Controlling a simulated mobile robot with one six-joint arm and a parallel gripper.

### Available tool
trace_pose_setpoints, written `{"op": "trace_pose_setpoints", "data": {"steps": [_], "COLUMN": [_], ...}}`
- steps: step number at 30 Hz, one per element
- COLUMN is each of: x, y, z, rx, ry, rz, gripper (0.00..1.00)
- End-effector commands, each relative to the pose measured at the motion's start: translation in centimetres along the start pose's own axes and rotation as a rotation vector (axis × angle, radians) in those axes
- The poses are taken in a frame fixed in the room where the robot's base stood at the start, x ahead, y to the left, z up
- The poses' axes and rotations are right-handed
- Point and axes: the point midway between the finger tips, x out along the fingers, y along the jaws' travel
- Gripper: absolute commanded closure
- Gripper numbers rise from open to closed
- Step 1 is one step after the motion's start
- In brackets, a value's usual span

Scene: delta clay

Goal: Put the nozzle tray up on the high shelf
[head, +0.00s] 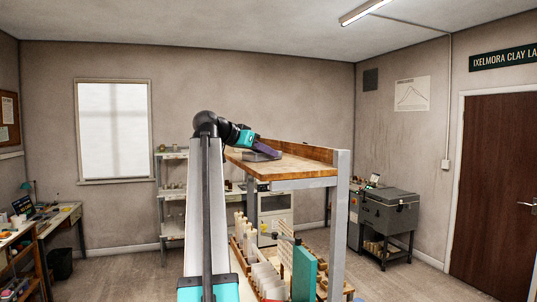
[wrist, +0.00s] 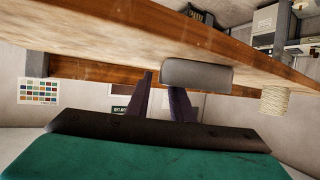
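The high shelf has a wooden top (head: 290,165) on grey metal legs, right of my arm in the head view. The nozzle tray (head: 264,156), a small grey tray, is at the left end of this top. In the wrist view the tray (wrist: 197,72) appears against the wooden surface (wrist: 100,42), and the picture looks upside down. My gripper (head: 262,148) is at the tray, just above the board. In the wrist view its two dark purple fingers (wrist: 162,82) are apart. The left finger shows a gap to the tray; the tray hides the right fingertip.
A wooden lip (head: 318,153) runs along the back of the shelf top. A cream ribbed cylinder (wrist: 278,98) stands at the board in the wrist view. Lower down are a teal panel (head: 304,272) and crowded pale boards (head: 266,278). The right part of the shelf top looks clear.

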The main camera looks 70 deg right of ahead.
Motion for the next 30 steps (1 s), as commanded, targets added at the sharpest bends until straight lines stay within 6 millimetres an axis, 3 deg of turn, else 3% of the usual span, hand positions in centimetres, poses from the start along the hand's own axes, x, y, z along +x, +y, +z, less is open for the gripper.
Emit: {"op": "trace_pose_setpoints", "data": {"steps": [18,24,30], "x": [-9.0,-10.8,-11.3], "y": [-0.1,-0.1,0.0], "z": [0.1,0.1,0.0], "rx": [0.001,0.0,0.0], "ry": [0.001,0.001,0.0], "rz": [-0.003,-0.002,0.0], "gripper": [0.79,0.79,0.79]}}
